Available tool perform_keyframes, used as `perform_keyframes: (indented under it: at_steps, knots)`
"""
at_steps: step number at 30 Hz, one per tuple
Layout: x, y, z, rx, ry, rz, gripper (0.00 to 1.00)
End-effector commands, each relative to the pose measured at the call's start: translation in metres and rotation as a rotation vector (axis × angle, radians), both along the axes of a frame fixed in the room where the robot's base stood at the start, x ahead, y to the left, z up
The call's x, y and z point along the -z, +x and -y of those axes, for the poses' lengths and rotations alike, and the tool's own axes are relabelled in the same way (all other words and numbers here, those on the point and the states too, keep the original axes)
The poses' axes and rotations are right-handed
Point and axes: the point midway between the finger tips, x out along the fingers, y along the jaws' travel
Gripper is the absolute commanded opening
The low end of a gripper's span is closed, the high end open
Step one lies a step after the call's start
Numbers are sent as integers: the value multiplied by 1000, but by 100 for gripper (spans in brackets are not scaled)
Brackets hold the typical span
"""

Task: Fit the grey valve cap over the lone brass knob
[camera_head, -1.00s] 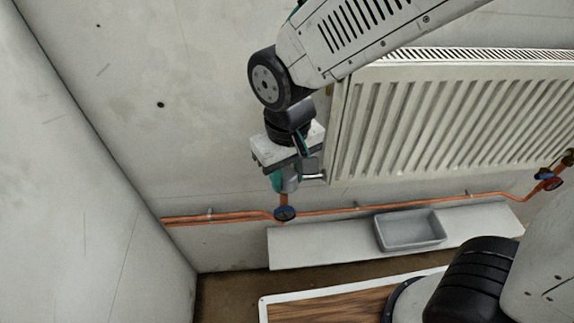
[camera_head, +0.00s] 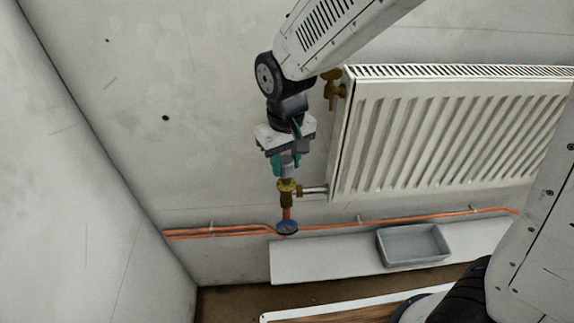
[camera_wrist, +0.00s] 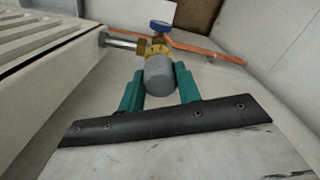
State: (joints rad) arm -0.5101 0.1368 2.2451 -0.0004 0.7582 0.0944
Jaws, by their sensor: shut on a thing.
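My gripper (camera_head: 287,166) has its teal fingers shut on the grey valve cap (camera_wrist: 160,76), a smooth cylinder. In the head view the cap (camera_head: 288,171) shows just above a brass valve (camera_head: 287,191) at the radiator's lower left. In the wrist view this brass valve (camera_wrist: 157,46) shows beyond the cap, whose body partly hides it. I cannot tell whether the cap touches it. Another brass fitting (camera_head: 333,88) with a knob stands at the radiator's upper left corner, apart from my gripper.
The white radiator (camera_head: 450,130) is close on the right of my gripper. A blue round handle (camera_head: 287,228) sits below the valve on copper pipes (camera_head: 230,232). A grey tray (camera_head: 414,245) lies on a white ledge (camera_head: 325,260). The wall to the left is clear.

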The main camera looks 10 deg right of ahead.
Motion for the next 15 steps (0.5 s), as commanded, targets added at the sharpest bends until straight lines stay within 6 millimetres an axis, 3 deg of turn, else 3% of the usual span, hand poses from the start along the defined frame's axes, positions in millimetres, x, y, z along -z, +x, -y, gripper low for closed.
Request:
perform_keyframes:
  at_steps: [3, 7, 15]
  knots:
    - [8, 10, 1, 1, 0, 0, 9]
    - [21, 10, 1, 0, 0, -1, 9]
    - [20, 10, 0, 0, 0, 1, 9]
